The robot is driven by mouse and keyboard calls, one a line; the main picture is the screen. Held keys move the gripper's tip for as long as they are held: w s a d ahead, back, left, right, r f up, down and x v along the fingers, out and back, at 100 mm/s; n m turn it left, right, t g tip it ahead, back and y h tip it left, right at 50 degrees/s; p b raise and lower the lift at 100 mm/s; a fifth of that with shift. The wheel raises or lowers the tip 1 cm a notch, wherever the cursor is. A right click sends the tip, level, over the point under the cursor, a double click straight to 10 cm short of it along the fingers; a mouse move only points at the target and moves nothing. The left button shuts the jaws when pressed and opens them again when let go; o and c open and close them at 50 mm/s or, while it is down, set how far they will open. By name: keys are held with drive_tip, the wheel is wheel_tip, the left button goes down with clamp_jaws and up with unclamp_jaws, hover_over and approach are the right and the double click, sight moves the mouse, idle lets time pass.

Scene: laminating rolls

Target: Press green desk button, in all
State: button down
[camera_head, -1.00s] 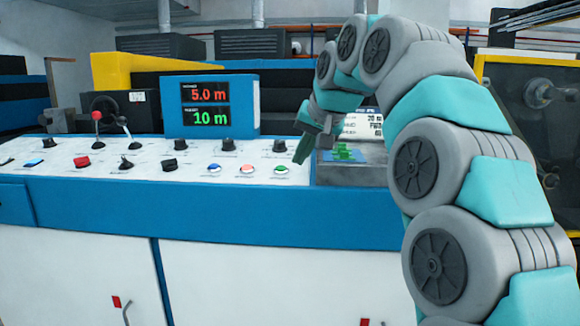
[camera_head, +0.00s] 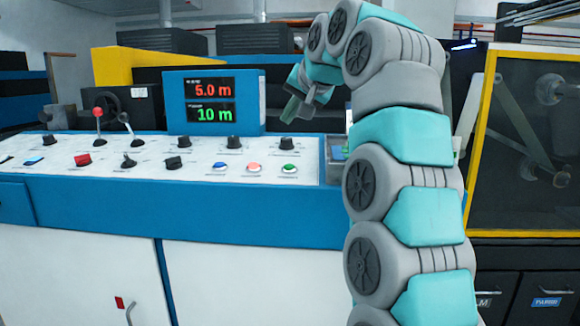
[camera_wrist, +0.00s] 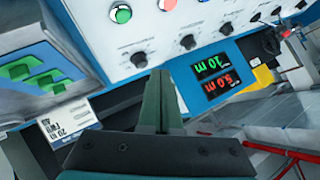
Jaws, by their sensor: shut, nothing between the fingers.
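The green button (camera_head: 289,169) sits at the right end of a row with a blue button (camera_head: 219,168) and a red button (camera_head: 254,169), on the white top of the blue control desk (camera_head: 240,197). It also shows at the top of the wrist view (camera_wrist: 121,14), with the red button partly cut off beside it. My gripper (camera_head: 291,108) is above the desk, higher than the green button and apart from it. In the wrist view its green fingers (camera_wrist: 160,98) are together and empty. I cannot tell whether the button is pressed in.
Black knobs (camera_head: 287,143) stand behind the buttons. A display (camera_head: 209,100) reads 5.0 m in red and 10 m in green. In the wrist view, a grey tray with green pieces (camera_wrist: 38,78) and a label card (camera_wrist: 62,125) lie left of my fingers.

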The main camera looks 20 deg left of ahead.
sight(289, 167)
drive_tip(key=shift+f, duration=0.1)
drive_tip(key=shift+w+a+f+b, duration=0.1)
drive_tip(key=shift+w+f+b, duration=0.15)
drive_tip(key=shift+f+b, duration=0.75)
drive_tip(key=shift+w+f+b, duration=0.15)
drive_tip(key=shift+w+f, duration=0.1)
drive_tip(key=shift+f, duration=1.6)
drive_tip(key=shift+w+a+f+b, duration=0.1)
drive_tip(key=shift+w+f+b, duration=0.15)
drive_tip(key=shift+f+b, duration=0.75)
drive_tip(key=shift+f+p, duration=0.35)
drive_tip(key=shift+f, duration=0.15)
drive_tip(key=shift+f, duration=0.35)
